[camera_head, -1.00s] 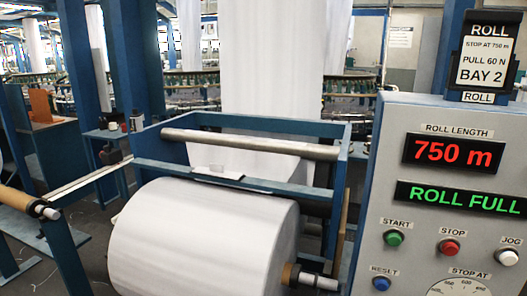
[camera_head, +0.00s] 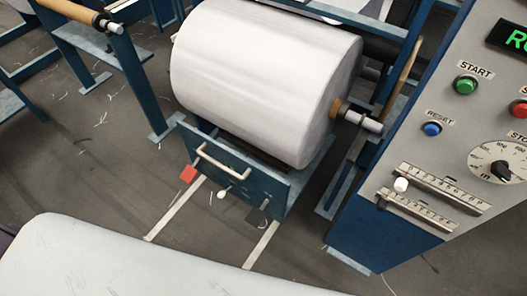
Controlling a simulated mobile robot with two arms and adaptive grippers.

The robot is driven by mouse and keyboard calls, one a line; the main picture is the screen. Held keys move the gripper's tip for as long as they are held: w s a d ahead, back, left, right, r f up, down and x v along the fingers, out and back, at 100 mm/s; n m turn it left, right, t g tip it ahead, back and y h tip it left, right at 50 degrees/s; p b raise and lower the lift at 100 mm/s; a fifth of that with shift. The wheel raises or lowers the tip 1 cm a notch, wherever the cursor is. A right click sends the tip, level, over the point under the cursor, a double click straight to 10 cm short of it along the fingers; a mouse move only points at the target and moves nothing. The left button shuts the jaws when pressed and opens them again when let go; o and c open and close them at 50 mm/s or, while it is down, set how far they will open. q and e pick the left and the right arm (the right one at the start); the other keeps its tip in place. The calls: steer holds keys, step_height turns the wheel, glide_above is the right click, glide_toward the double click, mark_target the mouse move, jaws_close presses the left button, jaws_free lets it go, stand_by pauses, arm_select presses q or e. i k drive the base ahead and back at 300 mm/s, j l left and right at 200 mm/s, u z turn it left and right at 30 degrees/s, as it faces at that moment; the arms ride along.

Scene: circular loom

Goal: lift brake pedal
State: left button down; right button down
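A blue front panel with a pale bar handle (camera_head: 222,166) sits below the big white fabric roll (camera_head: 265,75). Low on this panel are a small red pedal-like plate (camera_head: 188,173) at the left and a dark one (camera_head: 258,217) at the right. A white round knob (camera_head: 222,194) sticks out between them. No label shows on them, so I cannot tell which is the brake pedal. Neither of my grippers is in view.
The grey control panel (camera_head: 440,130) stands at the right, with buttons, a dial and sliders. Two pale strips (camera_head: 176,208) run along the floor from the blue panel. A pale, scuffed, rounded surface (camera_head: 130,262) fills the bottom left. Thread scraps lie on the dark floor.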

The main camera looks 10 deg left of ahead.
mark_target(189, 172)
steer(key=u, duration=1.3)
